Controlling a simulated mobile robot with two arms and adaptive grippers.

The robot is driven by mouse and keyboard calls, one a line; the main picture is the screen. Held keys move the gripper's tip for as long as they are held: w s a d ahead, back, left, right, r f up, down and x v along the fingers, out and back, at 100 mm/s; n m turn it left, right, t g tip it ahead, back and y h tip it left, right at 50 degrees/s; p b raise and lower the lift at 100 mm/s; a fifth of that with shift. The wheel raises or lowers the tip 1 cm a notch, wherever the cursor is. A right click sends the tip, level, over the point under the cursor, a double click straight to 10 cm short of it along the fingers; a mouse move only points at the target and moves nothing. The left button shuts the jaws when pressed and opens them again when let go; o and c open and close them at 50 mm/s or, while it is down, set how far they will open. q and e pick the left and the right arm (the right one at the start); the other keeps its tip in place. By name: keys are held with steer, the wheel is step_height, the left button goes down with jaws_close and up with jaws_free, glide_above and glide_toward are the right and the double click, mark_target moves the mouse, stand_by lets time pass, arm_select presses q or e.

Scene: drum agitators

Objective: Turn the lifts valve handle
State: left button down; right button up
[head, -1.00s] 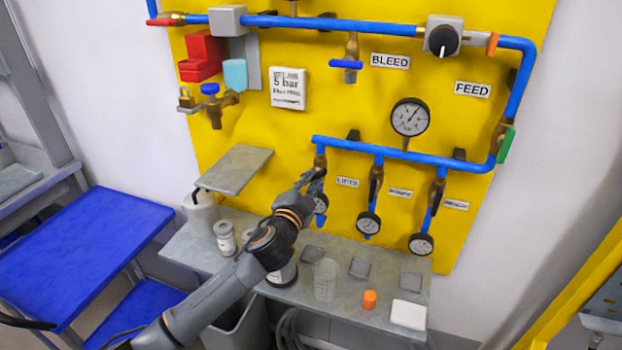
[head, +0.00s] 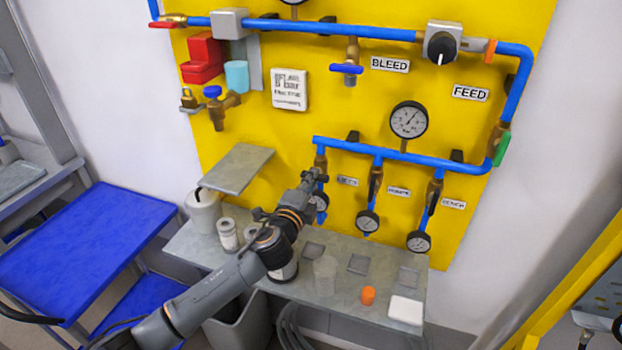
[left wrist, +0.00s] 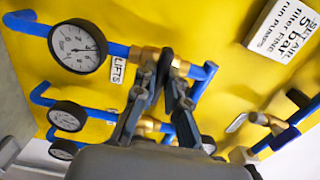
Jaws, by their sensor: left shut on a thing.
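The lifts valve (head: 320,162) is a brass valve on the leftmost drop of the blue pipe, on the yellow panel beside the LIFTS label (head: 347,182). My left gripper (head: 314,179) is at this valve. In the left wrist view, the brass valve body (left wrist: 150,55) shows just beyond the fingers, with the LIFTS label (left wrist: 118,69) to its left. My left gripper (left wrist: 168,72) is shut on the dark valve handle there. The fingers hide most of the handle, so its exact angle is unclear. My right gripper is not in view.
Two similar dark-handled valves (head: 376,180) (head: 436,188) hang to the right, with gauges below. A grey shelf (head: 236,169) juts out to the left. The bench below holds a clear cup (head: 325,277), an orange cap (head: 368,296) and a white block (head: 406,310).

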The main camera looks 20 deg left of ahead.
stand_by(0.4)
arm_select(q)
steer(key=c, duration=1.4)
jaws_free()
steer(key=shift+d, duration=0.1)
steer(key=s, duration=1.2)
steer(key=shift+a, duration=0.25)
